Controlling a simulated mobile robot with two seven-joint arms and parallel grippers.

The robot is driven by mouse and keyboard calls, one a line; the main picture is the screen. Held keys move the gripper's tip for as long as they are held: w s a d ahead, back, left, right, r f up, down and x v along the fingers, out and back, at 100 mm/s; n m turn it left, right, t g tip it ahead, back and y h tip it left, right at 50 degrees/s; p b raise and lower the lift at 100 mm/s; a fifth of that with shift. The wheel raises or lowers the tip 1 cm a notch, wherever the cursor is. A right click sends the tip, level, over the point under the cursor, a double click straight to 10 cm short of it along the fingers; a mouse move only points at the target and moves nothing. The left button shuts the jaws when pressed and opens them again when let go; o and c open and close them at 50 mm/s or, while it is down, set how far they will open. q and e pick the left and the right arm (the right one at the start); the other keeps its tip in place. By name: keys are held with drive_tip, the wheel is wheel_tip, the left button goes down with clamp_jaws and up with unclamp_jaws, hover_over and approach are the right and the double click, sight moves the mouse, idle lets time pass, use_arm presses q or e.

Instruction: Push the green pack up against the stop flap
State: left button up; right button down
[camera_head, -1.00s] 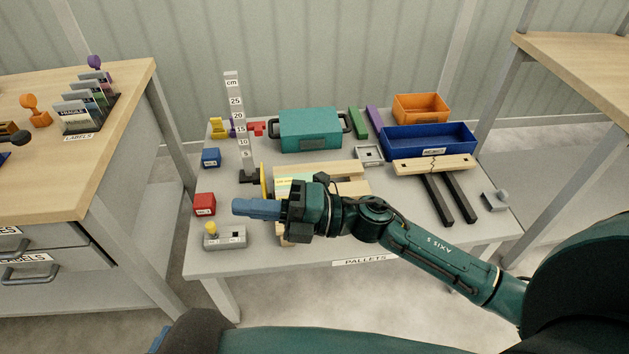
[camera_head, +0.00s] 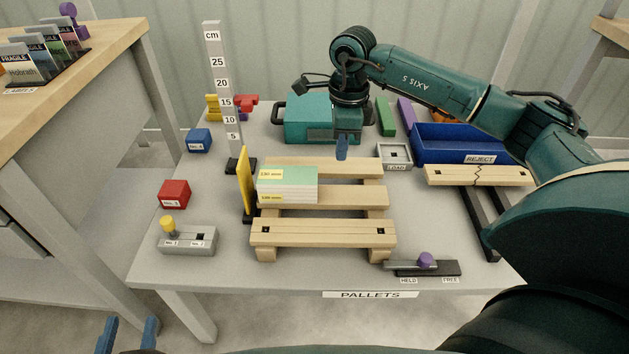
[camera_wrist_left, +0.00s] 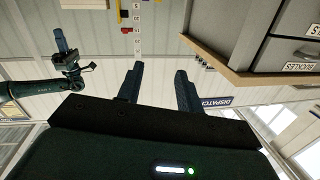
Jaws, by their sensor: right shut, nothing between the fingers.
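The green pack (camera_head: 288,183), a pale stack with a green top and yellow labels, lies on the wooden pallet (camera_head: 322,233). The yellow stop flap (camera_head: 245,182) stands upright at its left end. They look very close; I cannot tell whether they touch. My right gripper (camera_head: 342,148) points down with its blue fingers shut and empty, behind and right of the pack. It also shows in the left wrist view (camera_wrist_left: 63,42). My left gripper (camera_head: 127,335) is open at the bottom left, away from the table; its parted fingers show in its wrist view (camera_wrist_left: 158,88).
A height scale (camera_head: 217,95) stands behind the flap. A teal case (camera_head: 300,120) and blue reject bin (camera_head: 460,146) are at the back. A red block (camera_head: 173,194), switch box (camera_head: 187,238) and slider with purple knob (camera_head: 425,261) are near the front.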

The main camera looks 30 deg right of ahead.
drive_tip(key=shift+h, duration=0.3)
drive_tip(key=f+b, duration=0.1)
drive_tip(key=f, duration=0.2)
drive_tip(key=f+b, duration=0.1)
drive_tip(key=f, duration=0.2)
drive_tip(key=d+f+b, duration=0.1)
drive_tip(key=f, duration=0.3)
drive_tip(key=shift+w+d, duration=0.1)
drive_tip(key=shift+w, duration=0.1)
drive_tip(key=shift+w+a+b, duration=0.15)
drive_tip(key=shift+w+a, duration=0.2)
drive_tip(key=shift+a, duration=0.2)
drive_tip(key=shift+w+a+b, duration=0.15)
drive_tip(key=shift+w+a, duration=0.2)
drive_tip(key=shift+a, duration=0.2)
use_arm(q)
drive_tip(key=shift+s+d+m+t+h, duration=0.1)
drive_tip(key=shift+d+m+t+h, duration=0.3)
drive_tip(key=shift+d+t+h, duration=0.45)
use_arm(e)
drive_tip(key=shift+w+a+r, duration=0.15)
drive_tip(key=shift+w+a, duration=0.2)
drive_tip(key=shift+a, duration=0.25)
use_arm(q)
drive_tip(key=shift+a, duration=0.15)
